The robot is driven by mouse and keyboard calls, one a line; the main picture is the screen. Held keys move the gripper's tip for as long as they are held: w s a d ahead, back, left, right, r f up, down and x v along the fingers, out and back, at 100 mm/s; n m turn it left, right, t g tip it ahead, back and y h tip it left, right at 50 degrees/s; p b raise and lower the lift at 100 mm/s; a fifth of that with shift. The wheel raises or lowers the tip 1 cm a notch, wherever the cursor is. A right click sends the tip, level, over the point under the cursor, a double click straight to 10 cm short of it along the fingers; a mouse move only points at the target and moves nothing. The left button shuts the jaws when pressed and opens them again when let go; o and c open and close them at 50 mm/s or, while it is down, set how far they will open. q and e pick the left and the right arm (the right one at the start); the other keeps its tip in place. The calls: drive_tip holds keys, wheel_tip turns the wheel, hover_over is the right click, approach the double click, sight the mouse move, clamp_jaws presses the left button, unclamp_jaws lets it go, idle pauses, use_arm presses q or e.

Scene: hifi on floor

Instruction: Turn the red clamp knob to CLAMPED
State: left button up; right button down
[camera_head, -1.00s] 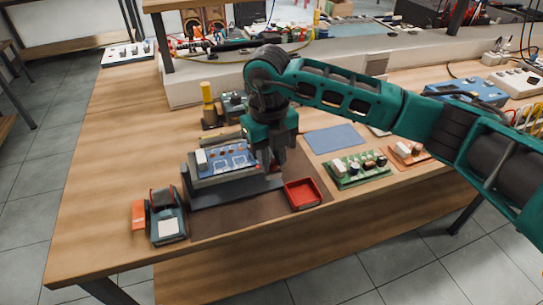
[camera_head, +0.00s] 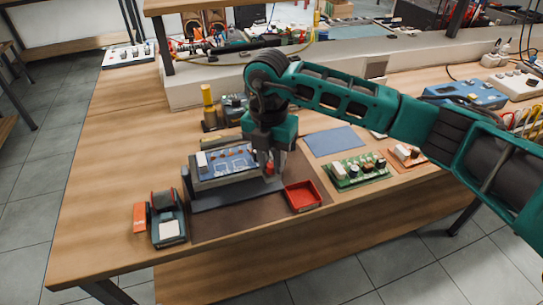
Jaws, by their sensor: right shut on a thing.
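The red clamp knob (camera_head: 269,169) shows as a small red spot at the right end of the grey fixture (camera_head: 225,191). A blue circuit board (camera_head: 228,161) lies in the fixture. My right gripper (camera_head: 270,172) points down at that end of the fixture and is shut on the red knob. Its fingers hide most of the knob, and I cannot read the knob's setting or any label. My left gripper is not in view.
A red tray (camera_head: 302,196) stands just right of the gripper. A green board (camera_head: 357,171) and a blue mat (camera_head: 334,141) lie further right. A solder spool stand (camera_head: 167,217) is at front left, and a yellow-topped tool (camera_head: 208,105) stands behind the fixture.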

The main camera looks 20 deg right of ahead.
sight(270, 163)
drive_tip(key=shift+m, duration=1.2)
drive_tip(key=c, duration=0.9)
unclamp_jaws()
drive_tip(key=r, duration=1.3)
drive_tip(key=shift+w+a, duration=0.15)
drive_tip(key=shift+w, duration=0.05)
